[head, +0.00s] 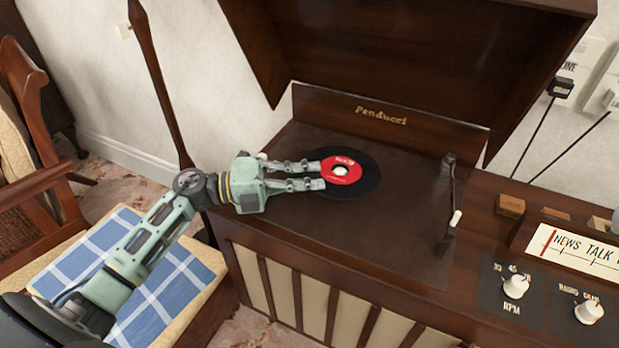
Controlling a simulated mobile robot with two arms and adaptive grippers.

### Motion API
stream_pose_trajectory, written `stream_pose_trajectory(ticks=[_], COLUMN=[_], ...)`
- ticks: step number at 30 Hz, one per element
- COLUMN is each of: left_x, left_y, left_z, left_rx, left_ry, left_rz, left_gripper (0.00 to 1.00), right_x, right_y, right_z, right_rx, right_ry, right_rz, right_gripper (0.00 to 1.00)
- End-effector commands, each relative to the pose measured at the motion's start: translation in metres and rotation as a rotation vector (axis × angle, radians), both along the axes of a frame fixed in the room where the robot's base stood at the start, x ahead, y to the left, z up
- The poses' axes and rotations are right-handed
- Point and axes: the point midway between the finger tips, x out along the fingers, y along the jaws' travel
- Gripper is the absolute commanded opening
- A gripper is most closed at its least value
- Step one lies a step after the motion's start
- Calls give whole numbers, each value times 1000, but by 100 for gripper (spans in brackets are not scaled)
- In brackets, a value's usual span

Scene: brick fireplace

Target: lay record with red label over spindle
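The record with the red label (330,181) lies flat, or nearly so, over the left-centre of the record player's dark deck (405,235). Its label surrounds a white centre, and a black disc area shows around it, mostly to the right and below. I cannot make out the spindle or tell whether the hole is around it. My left gripper (322,174) reaches in from the left, with its two fingers apart and a gap between them. The fingertips overlap the record's left part, close to the label; whether they touch it is unclear. My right gripper is not in view.
The raised lid (400,50) overhangs the deck at the back. A tone arm (449,205) stands at the deck's right. Control knobs (515,286) and a radio dial (580,255) lie further right. A chair with a blue checked cushion (95,262) is at lower left.

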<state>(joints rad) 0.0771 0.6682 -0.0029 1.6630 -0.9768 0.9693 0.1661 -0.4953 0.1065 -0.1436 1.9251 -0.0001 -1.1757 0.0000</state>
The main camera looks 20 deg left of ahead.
Motion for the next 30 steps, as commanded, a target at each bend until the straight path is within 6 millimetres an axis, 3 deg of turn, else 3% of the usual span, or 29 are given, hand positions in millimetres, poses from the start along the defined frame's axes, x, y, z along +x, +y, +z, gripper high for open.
stream_pose_trajectory(ticks=[6, 19, 23, 30], left_x=[0, -2, -10, -37], left_y=[0, 3, 17, 61], left_z=[-2, -3, -4, -5], left_rx=[2, 3, 4, 5], left_ry=[2, 4, 6, 7], left_rz=[0, 1, 1, 3], left_gripper=[26, 27, 27, 27], right_x=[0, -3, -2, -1], right_y=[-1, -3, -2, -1], right_z=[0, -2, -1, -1], right_rx=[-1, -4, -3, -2], right_ry=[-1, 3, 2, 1], right_rz=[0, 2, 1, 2], right_gripper=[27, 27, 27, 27])
